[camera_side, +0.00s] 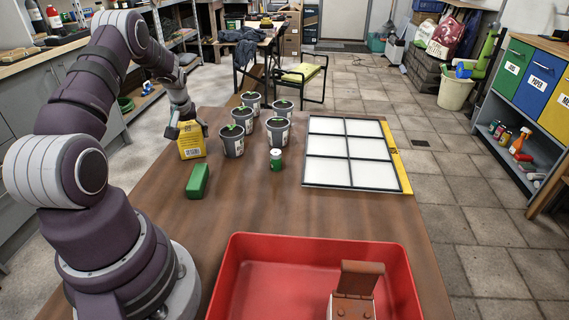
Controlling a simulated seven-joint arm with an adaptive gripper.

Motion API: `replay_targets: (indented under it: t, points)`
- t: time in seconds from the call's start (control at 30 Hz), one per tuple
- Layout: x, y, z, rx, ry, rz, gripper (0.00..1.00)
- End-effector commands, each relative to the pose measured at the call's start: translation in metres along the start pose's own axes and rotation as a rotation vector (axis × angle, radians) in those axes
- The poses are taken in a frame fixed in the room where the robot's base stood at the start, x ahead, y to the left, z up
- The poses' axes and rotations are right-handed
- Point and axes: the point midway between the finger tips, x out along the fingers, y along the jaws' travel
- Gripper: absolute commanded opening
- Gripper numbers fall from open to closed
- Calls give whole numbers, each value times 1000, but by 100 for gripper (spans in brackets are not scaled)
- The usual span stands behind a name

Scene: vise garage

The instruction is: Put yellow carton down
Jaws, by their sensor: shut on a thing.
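The yellow carton (192,146) is at the far left of the wooden table, with a barcode label on the side facing the camera. My gripper (187,127) comes down from above and is shut on the top of the carton. The carton looks upright. I cannot tell whether its base touches the table or hangs just above it.
Several grey pots (233,140) with green sprouts stand right of the carton. A green block (198,181) lies in front, and a small green-and-white can (276,160) stands nearby. A white gridded panel (350,146) lies at right.

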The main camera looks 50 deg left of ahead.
Motion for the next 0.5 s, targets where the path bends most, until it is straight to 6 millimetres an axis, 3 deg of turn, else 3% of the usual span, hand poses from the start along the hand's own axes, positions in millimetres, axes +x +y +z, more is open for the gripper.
replay_targets:
  t: [0.17, 0.2, 0.4, 0.5]
  points:
    - [2, 0, 1, 0, 0, 0, 26]
    - [2, 0, 1, 0, 0, 0, 69]
    - [2, 0, 1, 0, 0, 0, 93]
    - [2, 0, 1, 0, 0, 0, 93]
